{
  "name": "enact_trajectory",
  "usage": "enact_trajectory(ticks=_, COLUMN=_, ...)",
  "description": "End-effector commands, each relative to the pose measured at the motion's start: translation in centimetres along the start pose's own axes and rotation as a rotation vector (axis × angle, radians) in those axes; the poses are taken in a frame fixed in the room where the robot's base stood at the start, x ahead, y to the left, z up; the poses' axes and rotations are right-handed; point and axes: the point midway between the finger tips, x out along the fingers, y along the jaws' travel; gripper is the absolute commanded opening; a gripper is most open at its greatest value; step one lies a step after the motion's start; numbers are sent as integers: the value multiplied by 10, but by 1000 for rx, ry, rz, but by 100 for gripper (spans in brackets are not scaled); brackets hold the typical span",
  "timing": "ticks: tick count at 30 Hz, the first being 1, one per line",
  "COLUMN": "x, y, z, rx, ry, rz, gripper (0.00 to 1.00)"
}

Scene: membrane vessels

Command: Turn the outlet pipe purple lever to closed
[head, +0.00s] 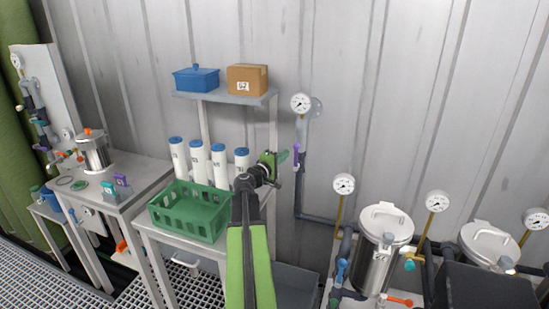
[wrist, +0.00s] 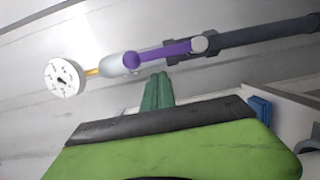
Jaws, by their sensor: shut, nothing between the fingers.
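The purple lever (head: 296,157) is on the grey outlet pipe (head: 299,190) that runs down the wall under a round gauge (head: 300,103). In the wrist view the purple lever (wrist: 165,51) lies nearly along the pipe (wrist: 265,34), its round knob towards the gauge (wrist: 65,78) and its pivot at the grey valve body. My gripper (head: 283,157) is just left of the lever in the head view. In the wrist view its green fingers (wrist: 157,82) are together and empty, with their tips close to the lever's side. I cannot tell whether they touch it.
A green crate (head: 188,230) and several white cylinders (head: 198,159) stand on the bench left of my arm. A shelf above holds a blue box (head: 196,78) and a cardboard box (head: 247,79). Steel vessels (head: 386,222) with gauges stand at the right.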

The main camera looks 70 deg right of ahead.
Motion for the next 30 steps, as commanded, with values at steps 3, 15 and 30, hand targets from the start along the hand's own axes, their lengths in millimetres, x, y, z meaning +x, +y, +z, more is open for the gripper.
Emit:
enact_trajectory(ticks=3, x=2, y=0, z=11, rx=0, ry=0, rz=0, gripper=0)
enact_trajectory(ticks=15, x=10, y=0, z=12, rx=1, ry=1, rz=0, gripper=0)
enact_trajectory(ticks=30, x=5, y=2, z=21, rx=73, ry=-3, rz=-17, gripper=0)
